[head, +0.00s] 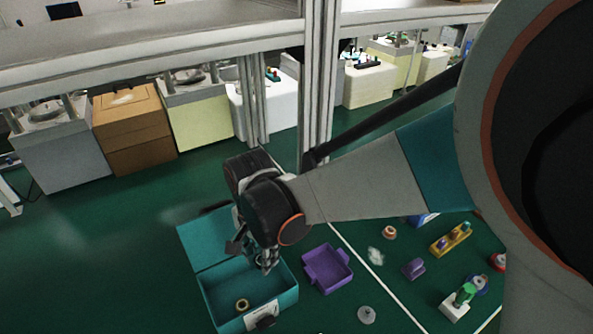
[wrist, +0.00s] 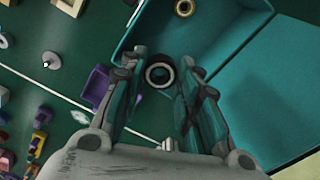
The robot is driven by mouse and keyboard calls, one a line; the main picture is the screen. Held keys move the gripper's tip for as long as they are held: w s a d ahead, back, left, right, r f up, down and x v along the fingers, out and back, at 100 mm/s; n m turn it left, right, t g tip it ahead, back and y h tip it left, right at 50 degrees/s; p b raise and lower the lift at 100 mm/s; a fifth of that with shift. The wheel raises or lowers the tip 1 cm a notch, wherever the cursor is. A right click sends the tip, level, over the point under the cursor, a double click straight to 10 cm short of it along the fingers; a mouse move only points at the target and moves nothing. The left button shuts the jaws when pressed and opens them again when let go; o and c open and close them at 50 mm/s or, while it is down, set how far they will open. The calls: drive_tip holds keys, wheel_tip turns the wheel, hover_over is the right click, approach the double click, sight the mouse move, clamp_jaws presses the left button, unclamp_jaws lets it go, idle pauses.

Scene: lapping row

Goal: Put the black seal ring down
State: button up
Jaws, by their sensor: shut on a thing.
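The black seal ring (wrist: 159,75) sits between the fingertips of my gripper (wrist: 163,68) in the wrist view. My gripper is shut on it, and the ring's open centre faces the camera. In the head view my gripper (head: 267,264) points down over the open teal box (head: 283,279), near its back right part; the ring is too small and covered there to make out clearly. The box also shows in the wrist view (wrist: 140,32). A brass-coloured ring (head: 242,305) lies on the box floor, apart from my gripper, and shows at the top of the wrist view (wrist: 184,7).
The box's teal lid (head: 205,240) is folded open behind it. A purple tray (head: 327,268) stands close on its right. Green floor is clear at left.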

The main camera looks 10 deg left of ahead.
sight(268, 294)
drive_tip(key=f+b, duration=0.5)
drive_tip(key=f, duration=1.1)
drive_tip(key=shift+w, duration=0.2)
drive_tip(key=shift+f+b, duration=0.15)
drive_tip(key=shift+b, duration=0.15)
drive_tip(key=o, duration=1)
drive_tip(key=shift+c, duration=0.2)
wheel_tip(268, 294, up, 12)
drive_tip(key=p, duration=0.5)
drive_tip(key=shift+r, duration=0.2)
